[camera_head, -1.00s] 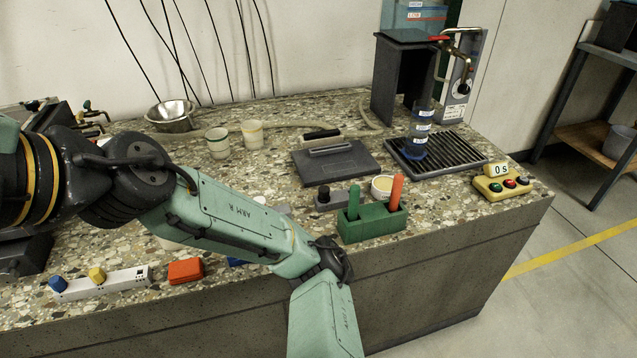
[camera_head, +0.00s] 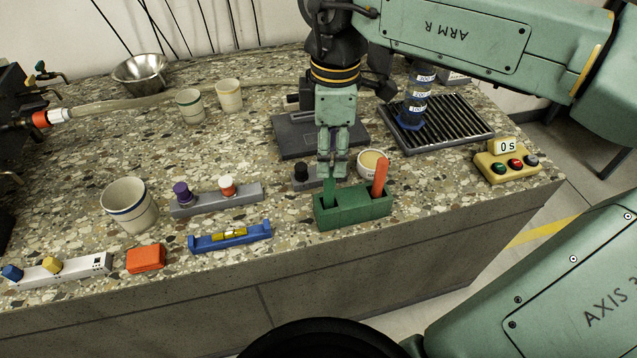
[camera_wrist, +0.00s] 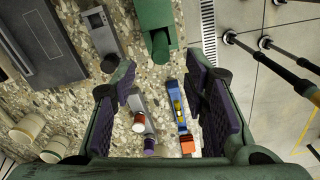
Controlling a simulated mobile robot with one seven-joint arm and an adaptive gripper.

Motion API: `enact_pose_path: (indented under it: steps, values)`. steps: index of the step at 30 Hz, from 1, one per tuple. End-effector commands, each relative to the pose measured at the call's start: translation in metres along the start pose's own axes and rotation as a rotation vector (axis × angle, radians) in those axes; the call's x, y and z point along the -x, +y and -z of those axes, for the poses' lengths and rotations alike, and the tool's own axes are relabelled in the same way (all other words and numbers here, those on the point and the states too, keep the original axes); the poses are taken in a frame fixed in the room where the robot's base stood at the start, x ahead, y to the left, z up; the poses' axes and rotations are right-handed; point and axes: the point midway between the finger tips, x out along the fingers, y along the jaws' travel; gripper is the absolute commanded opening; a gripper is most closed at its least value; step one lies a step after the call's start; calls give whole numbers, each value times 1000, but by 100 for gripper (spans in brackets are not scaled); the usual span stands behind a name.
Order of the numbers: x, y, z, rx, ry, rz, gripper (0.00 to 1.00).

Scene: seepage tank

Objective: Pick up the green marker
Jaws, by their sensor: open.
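The green marker (camera_head: 330,191) stands upright in the left slot of a green block holder (camera_head: 352,210) near the bench's front edge. An orange marker (camera_head: 380,176) leans slightly in the right slot. My gripper (camera_head: 333,170) points down right above the green marker, its fingertips at about the marker's top, hiding part of it. In the wrist view the gripper (camera_wrist: 154,66) is open and empty. The green marker (camera_wrist: 160,47) shows end-on between and slightly beyond the fingertips, with the holder (camera_wrist: 153,14) behind it. Whether the fingers touch the marker cannot be told.
A cream cup (camera_head: 371,163) stands just behind the holder, and a small grey block with a black knob (camera_head: 302,173) is to its left. A blue level (camera_head: 230,237) lies left. The yellow timer box (camera_head: 507,164) and black drain rack (camera_head: 455,130) are right.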

Motion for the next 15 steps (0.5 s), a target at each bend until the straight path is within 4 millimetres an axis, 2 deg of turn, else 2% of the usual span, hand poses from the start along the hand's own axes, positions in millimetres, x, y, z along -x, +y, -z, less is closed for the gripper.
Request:
enact_pose_path:
  steps: [2,9,15]
  values:
    - [-7,-1,-7,-24,-16,5,41]
    - [-43,-1,-6,-21,-14,6,41]
    - [-58,-1,-5,-20,-12,4,41]
